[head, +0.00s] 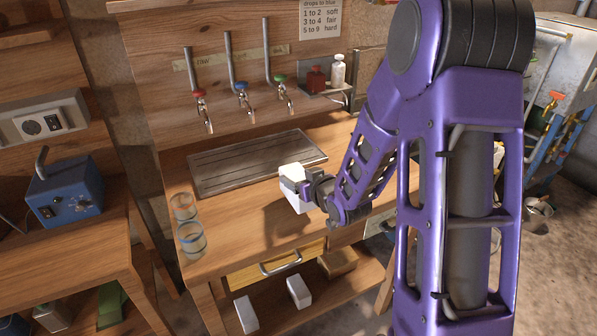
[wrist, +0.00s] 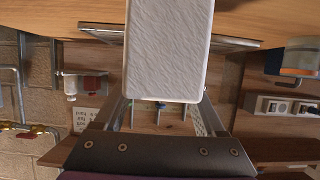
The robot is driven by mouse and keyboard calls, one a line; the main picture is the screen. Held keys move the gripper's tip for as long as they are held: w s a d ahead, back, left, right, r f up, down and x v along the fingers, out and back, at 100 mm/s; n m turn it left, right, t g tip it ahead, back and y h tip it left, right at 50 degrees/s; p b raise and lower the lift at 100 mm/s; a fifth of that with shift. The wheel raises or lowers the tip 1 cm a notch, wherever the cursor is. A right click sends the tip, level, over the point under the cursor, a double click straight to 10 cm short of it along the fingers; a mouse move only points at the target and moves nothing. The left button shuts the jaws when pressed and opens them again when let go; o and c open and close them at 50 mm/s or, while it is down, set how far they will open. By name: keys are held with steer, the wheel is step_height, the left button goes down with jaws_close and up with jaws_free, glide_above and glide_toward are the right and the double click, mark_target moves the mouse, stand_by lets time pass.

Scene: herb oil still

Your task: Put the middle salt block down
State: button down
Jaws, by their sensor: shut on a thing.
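A white salt block (head: 294,186) is held in my gripper (head: 302,188) in the head view, above the wooden bench near its front edge. My gripper is shut on it. In the wrist view the white block (wrist: 168,50) fills the upper middle, with the grey fingers on either side. Two other white blocks stand on the lower shelf below the bench, a left one (head: 246,314) and a right one (head: 299,291). I cannot tell whether the held block touches the bench; a shadow lies to its left.
A dark slatted drain tray (head: 257,162) lies on the bench (head: 235,212) behind the block. Two glass jars (head: 190,239) stand at the bench's left edge. Three taps (head: 242,100) hang above. A drawer (head: 277,266) is under the top. The bench's front middle is clear.

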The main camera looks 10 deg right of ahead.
steer(key=shift+w+f, duration=0.1)
steer(key=shift+f, duration=1.3)
steer(key=shift+f+b, duration=0.2)
steer(key=shift+b, duration=0.2)
jaws_free()
